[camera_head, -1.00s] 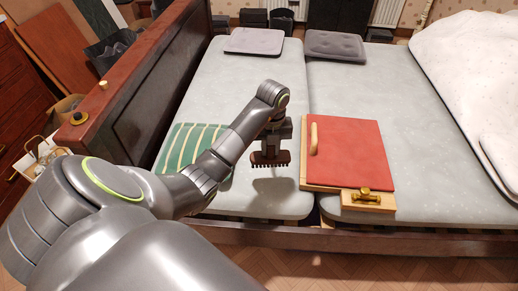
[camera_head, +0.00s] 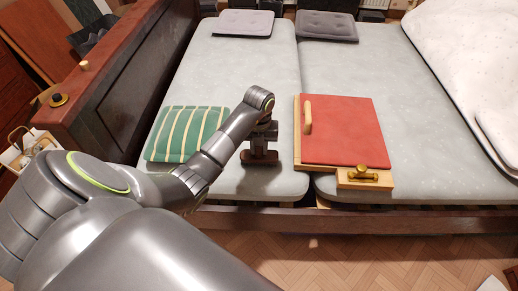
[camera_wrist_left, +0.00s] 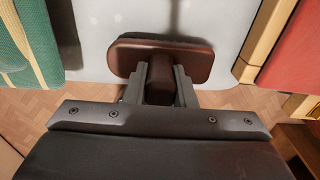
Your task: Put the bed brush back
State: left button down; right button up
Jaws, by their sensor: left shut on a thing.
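The bed brush (camera_head: 260,157) is dark brown with a rounded oblong back. My left gripper (camera_head: 263,138) is shut on its central grip and holds it over the near part of the left mattress (camera_head: 244,75). In the left wrist view the brush (camera_wrist_left: 193,62) lies crosswise beyond the fingers of my left gripper (camera_wrist_left: 160,85). Its bristles are mostly hidden, and I cannot tell whether they touch the mattress. My right gripper is not in view.
A green striped cushion (camera_head: 183,134) lies left of the brush. A red-topped board (camera_head: 345,130) with a wooden edge and brass fitting (camera_head: 364,174) lies to the right. The dark bed rail (camera_head: 425,220) runs along the near side. Grey cushions (camera_head: 327,26) lie far back.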

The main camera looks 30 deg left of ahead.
pick_arm(q)
jog(key=shift+f, duration=0.25)
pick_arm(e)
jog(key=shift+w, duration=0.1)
pick_arm(q)
jog(key=shift+f, duration=0.2)
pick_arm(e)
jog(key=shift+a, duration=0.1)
pick_arm(q)
jog(key=c, duration=1.2)
grip_release()
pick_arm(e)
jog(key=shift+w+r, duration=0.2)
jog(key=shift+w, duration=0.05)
pick_arm(q)
jog(key=shift+r, duration=0.1)
